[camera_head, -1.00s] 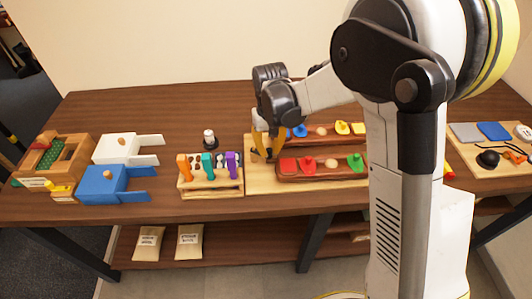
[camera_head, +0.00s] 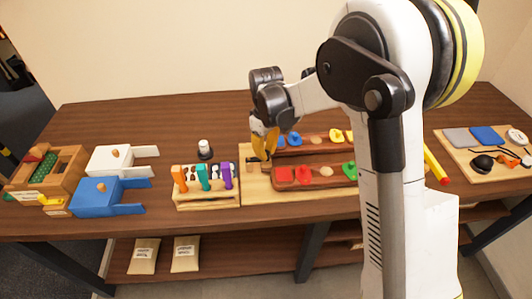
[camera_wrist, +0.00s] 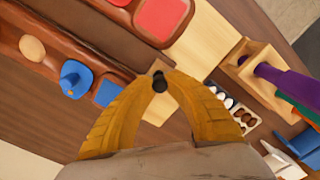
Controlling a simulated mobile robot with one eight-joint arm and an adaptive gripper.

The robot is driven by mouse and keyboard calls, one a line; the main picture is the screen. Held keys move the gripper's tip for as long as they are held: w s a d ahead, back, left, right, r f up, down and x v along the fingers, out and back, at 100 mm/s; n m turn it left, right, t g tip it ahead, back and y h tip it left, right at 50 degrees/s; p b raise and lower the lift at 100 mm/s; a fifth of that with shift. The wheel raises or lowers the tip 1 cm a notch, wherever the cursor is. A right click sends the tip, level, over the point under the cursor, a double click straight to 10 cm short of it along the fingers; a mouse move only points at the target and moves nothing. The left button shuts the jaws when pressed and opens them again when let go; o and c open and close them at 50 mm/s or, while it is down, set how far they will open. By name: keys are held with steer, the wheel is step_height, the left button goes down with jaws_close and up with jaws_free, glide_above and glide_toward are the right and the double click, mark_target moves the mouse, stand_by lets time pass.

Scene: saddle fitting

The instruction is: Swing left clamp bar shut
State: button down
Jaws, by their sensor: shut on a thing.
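My gripper (camera_head: 265,148) is at the left end of the wooden board (camera_head: 256,190), beside the ends of two brown trays. In the wrist view its yellow fingers (camera_wrist: 160,85) meet around a small black knob (camera_wrist: 159,81), which I take to be the left clamp bar's grip. A dark piece also shows under the fingers in the head view (camera_head: 258,158). The fingers and wrist hide most of the bar, so I cannot tell its angle. The back tray (camera_head: 300,148) and front tray (camera_head: 310,182) hold coloured pieces.
A wooden rack (camera_head: 207,198) with orange, teal and purple handles stands close left of the board. Blue (camera_head: 100,197) and white (camera_head: 110,160) boxes stand farther left. A black-and-white object (camera_head: 205,149) stands behind the rack. Another board (camera_head: 480,170) is at right.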

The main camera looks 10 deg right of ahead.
mark_target(266, 151)
stand_by(0.3)
steer(key=c, duration=1.3)
jaws_free()
steer(key=shift+c, duration=0.2)
step_height(266, 151, up, 12)
